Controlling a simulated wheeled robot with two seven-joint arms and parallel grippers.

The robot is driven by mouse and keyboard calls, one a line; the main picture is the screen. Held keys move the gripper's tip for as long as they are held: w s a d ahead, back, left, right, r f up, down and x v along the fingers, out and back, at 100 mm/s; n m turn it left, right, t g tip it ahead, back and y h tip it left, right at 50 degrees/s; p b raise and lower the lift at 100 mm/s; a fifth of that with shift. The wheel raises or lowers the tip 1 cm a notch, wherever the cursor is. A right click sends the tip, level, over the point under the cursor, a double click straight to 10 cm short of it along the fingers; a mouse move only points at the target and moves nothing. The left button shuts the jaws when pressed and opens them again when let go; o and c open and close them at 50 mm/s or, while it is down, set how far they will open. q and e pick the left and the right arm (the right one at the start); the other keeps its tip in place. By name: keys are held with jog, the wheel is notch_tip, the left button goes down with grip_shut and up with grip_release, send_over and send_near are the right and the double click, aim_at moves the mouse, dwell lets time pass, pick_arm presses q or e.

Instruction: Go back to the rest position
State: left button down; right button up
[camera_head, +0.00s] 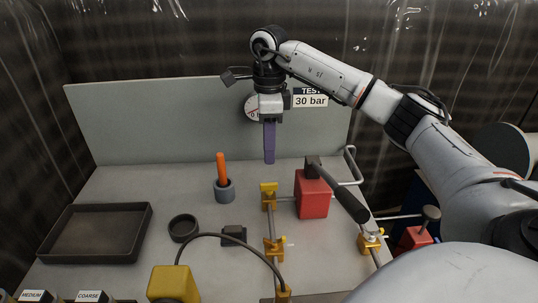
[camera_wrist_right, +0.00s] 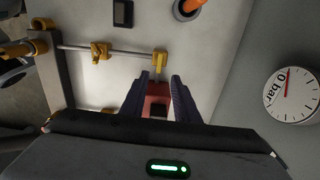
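My right gripper (camera_head: 269,158) hangs pointing down in mid-air, in front of the grey back panel and above the table, with its purple fingers seen edge-on in the head view. In the right wrist view its two dark fingers (camera_wrist_right: 160,78) stand apart with nothing held between them. The red block (camera_wrist_right: 157,92) shows beyond the gap, lower down. My left gripper is in neither view.
Below and near my right gripper are a rod with yellow clamps (camera_head: 269,196), the red block with a dark lever (camera_head: 312,196) and a grey cup (camera_head: 224,190) holding an orange-handled tool (camera_head: 221,167). A gauge (camera_wrist_right: 291,95) is on the panel. A dark tray (camera_head: 140,218) lies left.

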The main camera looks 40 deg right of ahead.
aim_at(269, 183)
jog(key=shift+f, duration=0.1)
notch_tip(269, 183, down, 10)
jog(key=shift+f+p, duration=0.2)
jog(key=shift+p, duration=0.2)
jog(key=shift+r, duration=0.1)
dwell(0.4)
